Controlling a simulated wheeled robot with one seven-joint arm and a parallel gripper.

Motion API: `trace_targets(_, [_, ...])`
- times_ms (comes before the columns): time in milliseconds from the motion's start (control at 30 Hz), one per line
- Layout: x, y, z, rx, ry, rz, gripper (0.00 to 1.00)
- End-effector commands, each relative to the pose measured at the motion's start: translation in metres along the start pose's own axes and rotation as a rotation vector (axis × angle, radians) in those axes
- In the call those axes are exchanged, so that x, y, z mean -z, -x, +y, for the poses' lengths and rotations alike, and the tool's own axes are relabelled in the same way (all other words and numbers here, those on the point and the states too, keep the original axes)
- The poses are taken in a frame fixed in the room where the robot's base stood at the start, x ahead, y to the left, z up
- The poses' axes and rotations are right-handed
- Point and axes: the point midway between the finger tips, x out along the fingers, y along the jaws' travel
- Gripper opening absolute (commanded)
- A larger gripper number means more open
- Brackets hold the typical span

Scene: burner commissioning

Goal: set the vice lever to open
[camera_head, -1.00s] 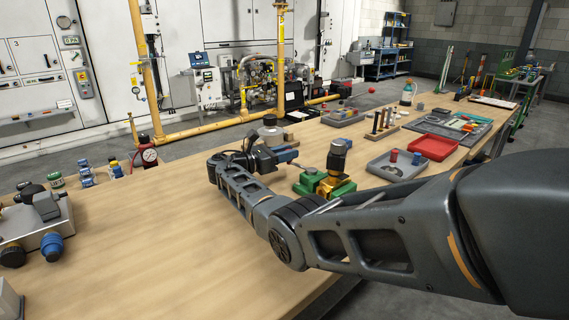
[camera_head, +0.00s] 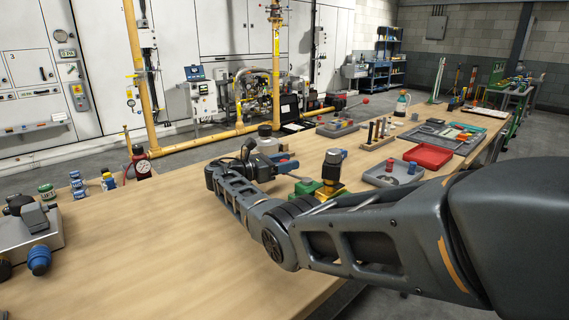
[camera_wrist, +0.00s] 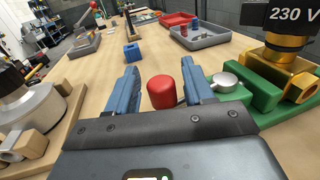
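The vice is green (camera_wrist: 262,92) with a brass fitting (camera_wrist: 290,68) clamped in it, at the right of the wrist view. In the head view the green vice (camera_head: 304,187) is partly hidden behind my arm. A silver round hub (camera_wrist: 222,83) sits on its near side. A red knob (camera_wrist: 162,92), apparently the lever's end, stands between the blue fingers of my gripper (camera_wrist: 163,70). The fingers are apart, with a gap on the left side and the right finger close to the knob. My gripper also shows in the head view (camera_head: 286,164). The lever's rod is mostly hidden.
A metal part on a wooden base (camera_wrist: 32,115) stands left of my gripper. A small blue block (camera_wrist: 131,52) lies ahead. Beyond are a grey tray (camera_wrist: 200,38) and a red tray (camera_head: 428,156). The bench's left middle (camera_head: 150,240) is clear.

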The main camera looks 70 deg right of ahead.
Motion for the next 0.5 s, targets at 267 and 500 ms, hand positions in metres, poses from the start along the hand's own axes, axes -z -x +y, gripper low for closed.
trace_targets(267, [0.000,0.008,0.001,-0.004,-0.001,-0.001,0.52])
trace_targets(500, [0.001,0.045,0.001,-0.002,0.000,-0.001,0.52])
